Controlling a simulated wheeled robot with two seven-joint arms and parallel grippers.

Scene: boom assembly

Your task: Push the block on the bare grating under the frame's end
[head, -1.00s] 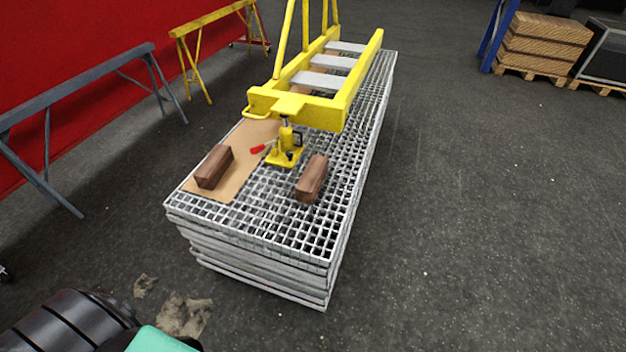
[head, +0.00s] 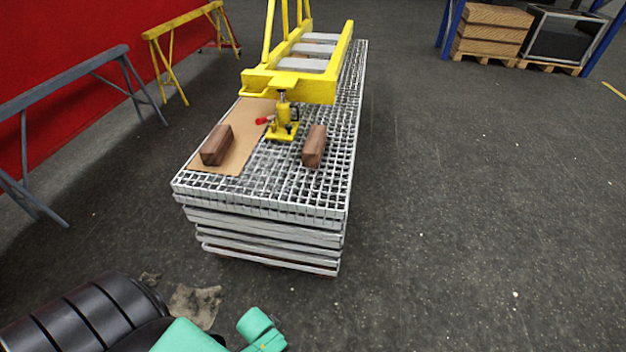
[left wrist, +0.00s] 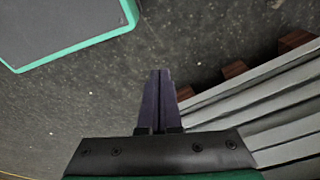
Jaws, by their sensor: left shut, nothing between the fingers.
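The brown block (head: 314,147) lies on the bare grating (head: 300,188), right of the yellow jack (head: 283,120) and just in front of the end of the yellow frame (head: 290,86). The jack stands under the middle of the frame's end bar. A second brown block (head: 217,145) lies on the tan board (head: 240,160) at the left. My left gripper (left wrist: 158,75) shows in the left wrist view with its dark fingers together and empty, beside the grating stack's edge (left wrist: 265,95). In the head view only my arm shows, at the lower left; no fingers show there. My right gripper is out of view.
The grating stack stands on the floor, with open floor (head: 470,210) to its right. A grey trestle (head: 60,95) and a yellow trestle (head: 175,40) stand at the left. Stacked timber on a pallet (head: 490,32) is at the back right.

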